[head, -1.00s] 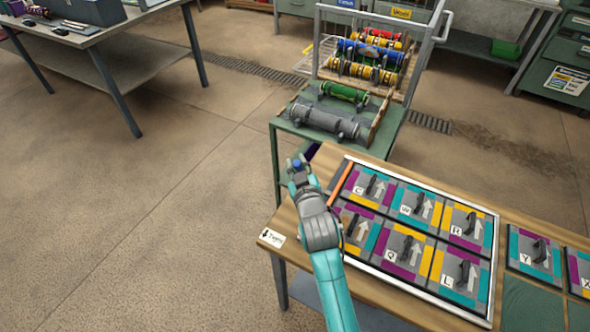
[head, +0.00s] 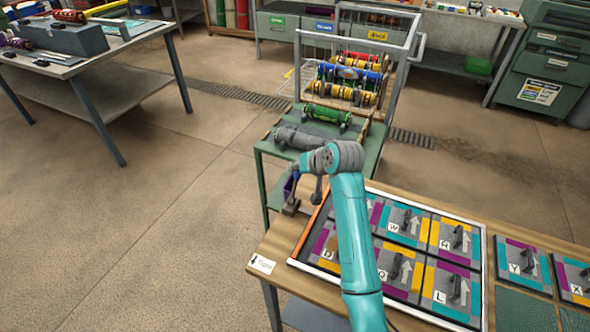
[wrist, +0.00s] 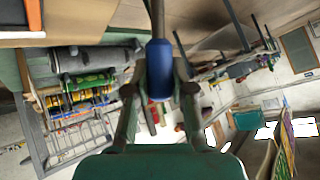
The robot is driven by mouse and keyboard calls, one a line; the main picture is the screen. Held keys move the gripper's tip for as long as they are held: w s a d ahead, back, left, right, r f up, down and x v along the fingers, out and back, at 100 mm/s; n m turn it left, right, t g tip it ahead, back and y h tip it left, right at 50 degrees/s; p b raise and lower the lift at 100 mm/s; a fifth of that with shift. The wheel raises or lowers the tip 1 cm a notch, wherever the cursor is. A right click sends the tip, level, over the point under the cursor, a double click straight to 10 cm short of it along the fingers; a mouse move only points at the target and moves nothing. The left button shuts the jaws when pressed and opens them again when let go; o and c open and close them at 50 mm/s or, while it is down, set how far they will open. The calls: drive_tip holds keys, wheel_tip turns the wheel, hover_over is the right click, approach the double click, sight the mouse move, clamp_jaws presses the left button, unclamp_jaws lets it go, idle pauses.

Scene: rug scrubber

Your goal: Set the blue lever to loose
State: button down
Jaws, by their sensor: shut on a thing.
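The blue lever's grip (wrist: 160,72) stands in the middle of the wrist view, between the two fingers of my gripper (wrist: 160,92). A thin dark shaft runs from the grip to the top of that picture. My gripper is shut on the grip. In the head view, my gripper (head: 304,192) is at the far left corner of the wooden bench (head: 262,248), by the framed panel. My own arm and gripper hide the lever there, and I cannot read its setting.
A framed panel (head: 432,312) of coloured squares with small dark levers and arrows covers much of the bench. A green cart (head: 270,157) with grey and green rollers stands just behind. Floor to the left (head: 150,230) is clear.

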drive_tip(key=shift+w+d+f+m+g, duration=0.2)
drive_tip(key=shift+w+f+m+g, duration=0.25)
drive_tip(key=shift+w+g, duration=0.25)
drive_tip(key=shift+f, duration=0.1)
drive_tip(key=c, duration=1)
unclamp_jaws()
drive_tip(key=shift+d, duration=0.1)
drive_tip(key=v, duration=1.2)
drive_tip(key=shift+w+d+f, duration=0.1)
